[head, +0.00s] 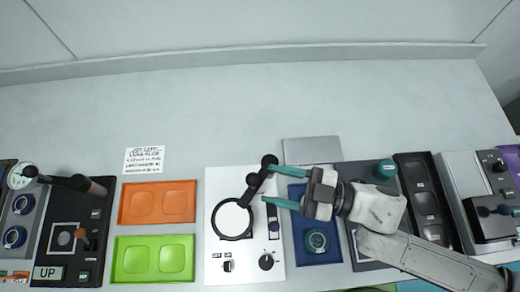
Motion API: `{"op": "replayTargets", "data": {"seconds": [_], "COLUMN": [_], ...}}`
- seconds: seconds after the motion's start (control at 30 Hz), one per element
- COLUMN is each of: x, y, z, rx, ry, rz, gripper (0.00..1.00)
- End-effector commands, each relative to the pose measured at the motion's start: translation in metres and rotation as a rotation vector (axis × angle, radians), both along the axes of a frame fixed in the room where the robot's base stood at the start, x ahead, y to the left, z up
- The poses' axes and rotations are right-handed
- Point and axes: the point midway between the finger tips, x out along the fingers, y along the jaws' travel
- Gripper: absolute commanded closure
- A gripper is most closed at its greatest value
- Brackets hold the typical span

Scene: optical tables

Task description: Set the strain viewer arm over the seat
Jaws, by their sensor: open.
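The strain viewer (213,257) looks to be the white panel in the middle of the table. Its jointed black arm (261,176) runs from a round knob at the upper right down to a black ring (217,216). The ring lies over the left middle of the panel. I cannot tell which part is the seat; only pale surface shows inside the ring. My gripper (268,184) comes in from the right with teal fingers open. The upper fingertip is by the top knob, the lower one right of the ring. I cannot tell whether they touch the arm.
Orange (125,216) and green (119,275) trays lie left of the panel. A blue tray (321,250) with a round part sits at its right, below my gripper. A grey plate (313,147) lies behind.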

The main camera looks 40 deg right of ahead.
Motion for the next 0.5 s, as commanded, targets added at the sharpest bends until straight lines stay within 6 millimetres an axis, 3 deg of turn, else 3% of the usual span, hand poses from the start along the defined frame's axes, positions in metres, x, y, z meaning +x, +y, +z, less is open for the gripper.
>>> {"op": "replayTargets", "data": {"seconds": [0.2,0.5], "x": [-0.028,-0.042], "y": [-0.025,-0.037], "z": [-0.002,0.0], "rx": [-0.002,0.0], "ry": [0.002,0.0], "rz": [-0.001,0.0], "gripper": [0.46,0.46]}}
